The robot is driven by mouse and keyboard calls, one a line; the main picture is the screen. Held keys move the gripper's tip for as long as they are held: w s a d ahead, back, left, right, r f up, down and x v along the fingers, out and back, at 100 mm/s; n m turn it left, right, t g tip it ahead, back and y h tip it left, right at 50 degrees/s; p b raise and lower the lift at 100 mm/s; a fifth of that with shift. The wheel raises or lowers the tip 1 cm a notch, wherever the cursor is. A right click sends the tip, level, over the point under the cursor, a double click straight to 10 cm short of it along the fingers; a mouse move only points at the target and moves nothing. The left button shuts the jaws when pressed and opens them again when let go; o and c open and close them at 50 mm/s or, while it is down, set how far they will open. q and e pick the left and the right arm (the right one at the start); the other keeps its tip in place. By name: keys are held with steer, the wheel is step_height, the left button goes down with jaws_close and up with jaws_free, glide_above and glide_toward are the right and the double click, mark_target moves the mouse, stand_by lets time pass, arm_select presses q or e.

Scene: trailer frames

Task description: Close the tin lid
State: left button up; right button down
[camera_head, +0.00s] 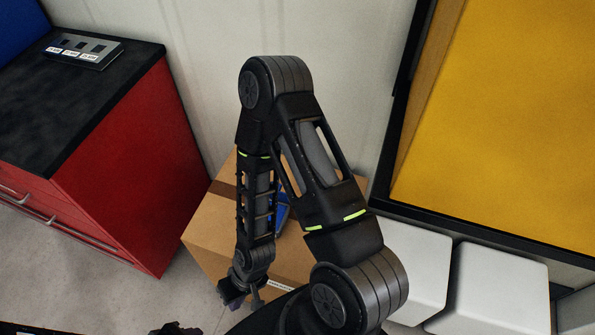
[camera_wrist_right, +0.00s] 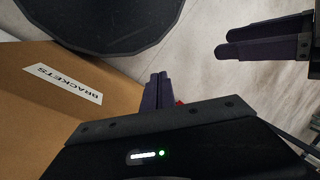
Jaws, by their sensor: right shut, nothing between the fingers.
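I cannot make out a tin or its lid for sure in either view. A blue object (camera_head: 281,212) shows on the cardboard box, mostly hidden behind my right arm. My right gripper (camera_head: 240,298) hangs down at the near left side of the box. In the right wrist view its fingers (camera_wrist_right: 158,90) are together and hold nothing, beside the box. A small red patch (camera_wrist_right: 180,103) shows behind their base. My left gripper (camera_head: 178,329) only just enters at the bottom edge of the head view. Its fingers (camera_wrist_right: 262,38) lie close together at the right wrist view's upper right.
The cardboard box (camera_head: 210,232), labelled BRACKETS (camera_wrist_right: 64,83), stands on the grey floor. A red cabinet (camera_head: 135,165) with a black top stands at left. A black-framed yellow panel (camera_head: 500,120) and white blocks (camera_head: 495,290) are at right. Floor between cabinet and box is clear.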

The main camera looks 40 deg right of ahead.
steer(key=w+d+r+m+h+p, duration=0.2)
steer(key=w+d+r+m+p, duration=0.3)
steer(key=w+d+r, duration=0.7)
steer(key=w+d+r+m+h+p, duration=0.1)
steer(key=w+d+r+m, duration=0.1)
steer(key=d+r, duration=0.4)
steer(key=w+d+r+m+h+p, duration=0.1)
steer(key=d+r, duration=0.5)
steer(key=d, duration=0.8)
steer(key=w+m+p, duration=0.1)
steer(key=w+m, duration=0.1)
steer(key=shift+d+m+g, duration=0.2)
steer(key=shift+m+g, duration=0.1)
